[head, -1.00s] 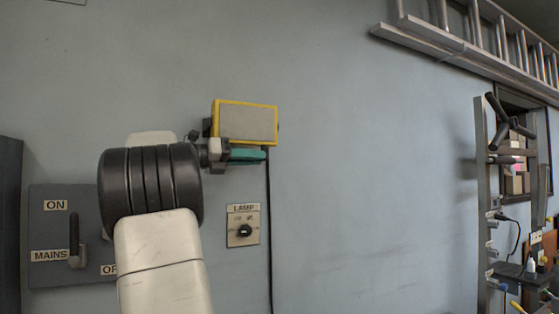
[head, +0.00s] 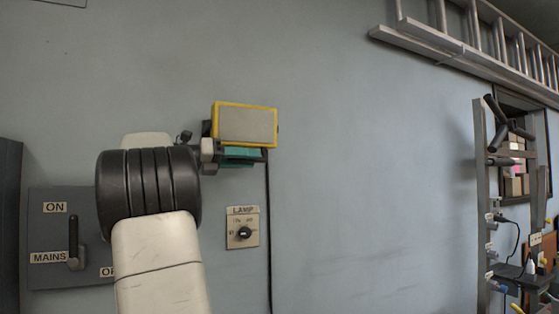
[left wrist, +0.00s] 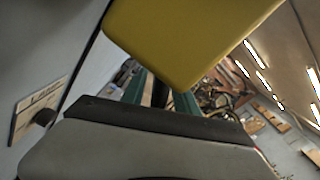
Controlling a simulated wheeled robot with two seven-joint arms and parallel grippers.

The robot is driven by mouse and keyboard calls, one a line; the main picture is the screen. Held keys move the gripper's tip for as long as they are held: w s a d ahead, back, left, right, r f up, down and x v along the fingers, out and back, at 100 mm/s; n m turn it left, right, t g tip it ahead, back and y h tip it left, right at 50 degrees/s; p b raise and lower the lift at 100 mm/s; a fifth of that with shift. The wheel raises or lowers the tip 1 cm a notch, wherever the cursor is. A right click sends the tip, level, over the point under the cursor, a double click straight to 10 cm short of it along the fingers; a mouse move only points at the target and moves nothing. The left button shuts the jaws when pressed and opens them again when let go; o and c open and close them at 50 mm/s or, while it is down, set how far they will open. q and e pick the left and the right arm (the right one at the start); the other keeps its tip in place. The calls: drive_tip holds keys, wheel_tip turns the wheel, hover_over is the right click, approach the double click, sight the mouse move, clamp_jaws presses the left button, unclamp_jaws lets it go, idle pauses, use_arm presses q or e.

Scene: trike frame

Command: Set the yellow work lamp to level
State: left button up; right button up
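The yellow work lamp (head: 245,123), a box with a yellow rim and grey front, is on the wall. Its rim slopes slightly down to the right in the head view; its true tilt is unclear. In the left wrist view its yellow body (left wrist: 190,40) fills the top middle. My left gripper (head: 240,155), with teal fingers, is just under the lamp. In the left wrist view the fingers (left wrist: 160,95) stand apart, with a dark thin shape between them that I cannot identify. Whether they touch the lamp is hidden. My right gripper is out of view.
A LAMP switch plate (head: 243,232) is below the lamp, beside a hanging dark cable (head: 268,220). A grey MAINS lever box (head: 50,225) is at the left, partly behind my arm. A ladder (head: 470,50) hangs top right. The middle wall is bare.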

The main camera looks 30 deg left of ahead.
use_arm(q)
drive_tip(key=v, duration=0.6)
idle(0.5)
